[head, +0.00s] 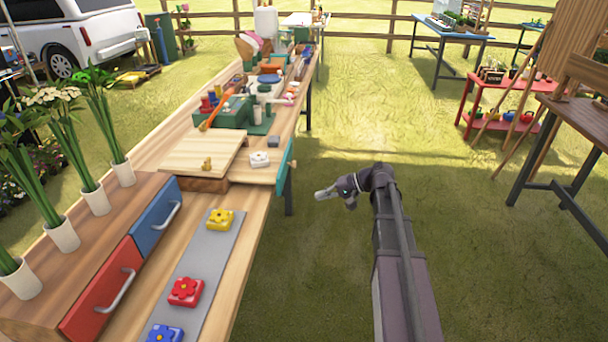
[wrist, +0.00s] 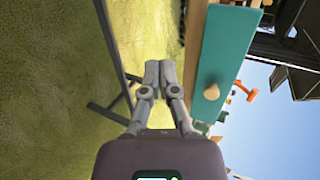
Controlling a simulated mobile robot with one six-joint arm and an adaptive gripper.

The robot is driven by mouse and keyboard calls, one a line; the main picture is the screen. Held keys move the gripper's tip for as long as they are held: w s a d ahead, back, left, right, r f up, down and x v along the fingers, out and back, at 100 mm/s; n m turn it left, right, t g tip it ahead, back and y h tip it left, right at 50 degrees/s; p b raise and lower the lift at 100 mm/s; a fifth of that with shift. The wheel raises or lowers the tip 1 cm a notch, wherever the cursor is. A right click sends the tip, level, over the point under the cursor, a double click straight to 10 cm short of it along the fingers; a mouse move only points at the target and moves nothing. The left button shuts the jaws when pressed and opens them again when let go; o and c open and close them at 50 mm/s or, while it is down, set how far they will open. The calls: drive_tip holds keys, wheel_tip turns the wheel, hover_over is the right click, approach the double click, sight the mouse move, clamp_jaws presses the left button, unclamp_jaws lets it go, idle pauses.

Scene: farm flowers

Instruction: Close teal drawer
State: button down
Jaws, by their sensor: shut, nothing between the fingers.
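The teal drawer's front (head: 284,168) stands at the right edge of the long wooden table in the head view. It sticks out past the edge, so the drawer looks pulled out. In the wrist view the teal front (wrist: 226,48) fills the upper middle right, with a round wooden knob (wrist: 211,91) on it. My gripper (head: 320,194) is in the air off the table's right side, facing the drawer front with a gap between. In the wrist view its fingertips (wrist: 160,70) are together and empty, left of the front and apart from the knob.
The wooden table (head: 262,205) bears a white flower block (head: 260,159), a grey strip (head: 205,257) with coloured flower blocks, and red (head: 103,290) and blue (head: 155,217) drawers. A table leg (head: 289,195) stands below the teal front.

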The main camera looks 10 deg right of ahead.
drive_tip(key=w+d+r+m+t+y+b, duration=0.1)
drive_tip(key=w+d+r+t+y+b, duration=0.1)
drive_tip(key=d, duration=0.7)
drive_tip(key=w+r+t+y, duration=0.1)
drive_tip(key=w+r+y, duration=0.1)
drive_tip(key=w, duration=0.1)
drive_tip(key=shift+w+r+b, duration=0.2)
drive_tip(key=shift+w+b, duration=0.1)
drive_tip(key=shift+b, duration=0.1)
drive_tip(key=x, duration=1.4)
drive_tip(key=shift+r, duration=0.15)
drive_tip(key=shift+w, duration=0.1)
